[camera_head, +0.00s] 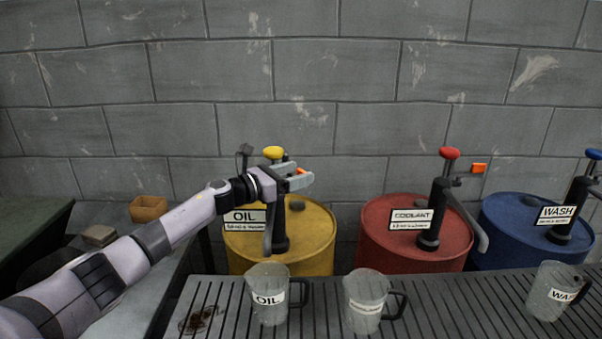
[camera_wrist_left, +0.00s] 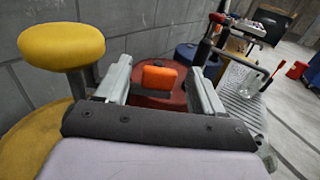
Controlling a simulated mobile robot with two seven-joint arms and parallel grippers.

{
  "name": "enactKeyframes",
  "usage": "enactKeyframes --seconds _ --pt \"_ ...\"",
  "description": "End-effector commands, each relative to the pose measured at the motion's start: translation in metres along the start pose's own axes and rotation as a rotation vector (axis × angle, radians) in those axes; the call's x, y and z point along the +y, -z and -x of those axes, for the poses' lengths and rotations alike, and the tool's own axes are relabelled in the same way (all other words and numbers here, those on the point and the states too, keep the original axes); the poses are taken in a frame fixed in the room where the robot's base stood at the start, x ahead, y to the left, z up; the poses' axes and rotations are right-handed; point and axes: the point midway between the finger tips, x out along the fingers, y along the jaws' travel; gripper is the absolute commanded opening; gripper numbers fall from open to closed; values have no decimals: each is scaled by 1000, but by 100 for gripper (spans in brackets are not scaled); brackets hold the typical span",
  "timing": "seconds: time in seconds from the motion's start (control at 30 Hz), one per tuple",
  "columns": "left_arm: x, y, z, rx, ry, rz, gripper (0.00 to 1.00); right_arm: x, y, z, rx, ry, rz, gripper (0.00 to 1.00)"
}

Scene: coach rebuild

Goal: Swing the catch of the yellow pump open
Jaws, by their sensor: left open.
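The yellow pump has a yellow knob (camera_head: 273,153) on a dark column above the yellow drum (camera_head: 316,228) labelled OIL. The knob shows large at the left of the left wrist view (camera_wrist_left: 62,47). The pump's orange catch (camera_head: 300,171) is partly hidden by my left gripper (camera_head: 304,176) in the head view. In the left wrist view the catch (camera_wrist_left: 159,77) lies between the two grey fingers, with gaps on both sides. My left gripper is open around it. My right gripper is in neither view.
A red drum (camera_head: 378,238) marked COOLANT and a blue drum (camera_head: 505,212) marked WASH stand to the right. Clear jugs, including the OIL jug (camera_head: 268,295), stand on the slatted bench (camera_head: 430,300) in front. A block wall is close behind.

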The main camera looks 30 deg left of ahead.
Motion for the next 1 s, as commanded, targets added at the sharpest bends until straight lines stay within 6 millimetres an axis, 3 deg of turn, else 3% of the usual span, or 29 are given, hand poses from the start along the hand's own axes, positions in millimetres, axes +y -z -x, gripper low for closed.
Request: enactKeyframes --seconds 0.3,0.77,0.87,1.0 --pt "0 2 38 1 -1 1 68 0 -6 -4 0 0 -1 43" --pt "0 -1 48 -2 1 2 68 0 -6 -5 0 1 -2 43" --pt "0 -1 47 -1 1 2 39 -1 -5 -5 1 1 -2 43" --pt "0 0 47 -1 1 2 38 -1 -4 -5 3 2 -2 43"
